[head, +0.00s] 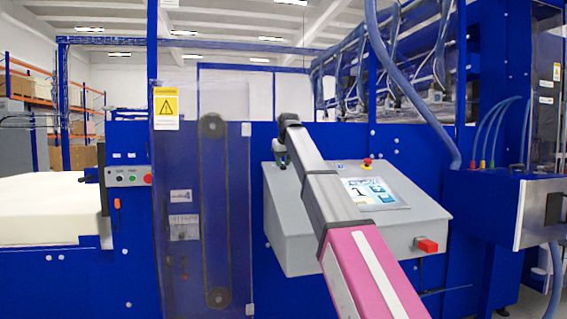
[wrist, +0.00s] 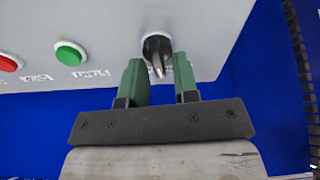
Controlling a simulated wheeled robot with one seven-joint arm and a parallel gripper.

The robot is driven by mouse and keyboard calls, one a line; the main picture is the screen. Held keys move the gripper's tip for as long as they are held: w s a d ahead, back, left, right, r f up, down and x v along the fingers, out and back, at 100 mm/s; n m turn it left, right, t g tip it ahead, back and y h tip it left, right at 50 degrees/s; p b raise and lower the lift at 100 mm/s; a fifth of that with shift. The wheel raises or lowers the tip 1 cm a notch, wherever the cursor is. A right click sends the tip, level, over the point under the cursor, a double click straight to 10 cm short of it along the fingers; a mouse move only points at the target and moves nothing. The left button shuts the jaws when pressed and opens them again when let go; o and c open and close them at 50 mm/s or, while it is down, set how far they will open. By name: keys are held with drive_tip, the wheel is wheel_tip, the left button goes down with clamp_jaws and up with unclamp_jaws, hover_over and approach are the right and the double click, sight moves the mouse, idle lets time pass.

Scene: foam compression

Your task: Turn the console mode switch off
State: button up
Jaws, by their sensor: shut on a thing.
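The mode switch (wrist: 155,44) is a black round knob with a grey pointer, on a light grey panel in the wrist view. Its pointer runs down toward the camera, between the two green fingers of my gripper (wrist: 160,66). My gripper is shut on the switch, one finger on either side. In the head view the grey console (head: 290,235) stands in the middle, and my gripper (head: 279,157) is at its upper left edge, largely hidden by my arm. The switch itself cannot be made out there.
A green button (wrist: 70,53) and a red button (wrist: 9,63) sit left of the switch. The console also carries a screen (head: 372,192), a red emergency button (head: 367,162) and a red switch (head: 427,245). A clear guard panel (head: 190,270) stands to the left.

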drive_tip(key=n, duration=0.4)
drive_tip(key=shift+s+a+n, duration=0.1)
drive_tip(key=shift+a+n, duration=0.05)
drive_tip(key=shift+n, duration=0.15)
drive_tip(key=shift+s+a+n+g+y, duration=0.1)
drive_tip(key=shift+n+g+y, duration=0.2)
drive_tip(key=shift+n, duration=1.2)
drive_tip(key=o, duration=0.6)
drive_tip(key=v, duration=1)
drive_tip(key=shift+s+r, duration=0.2)
drive_tip(key=shift+r, duration=0.15)
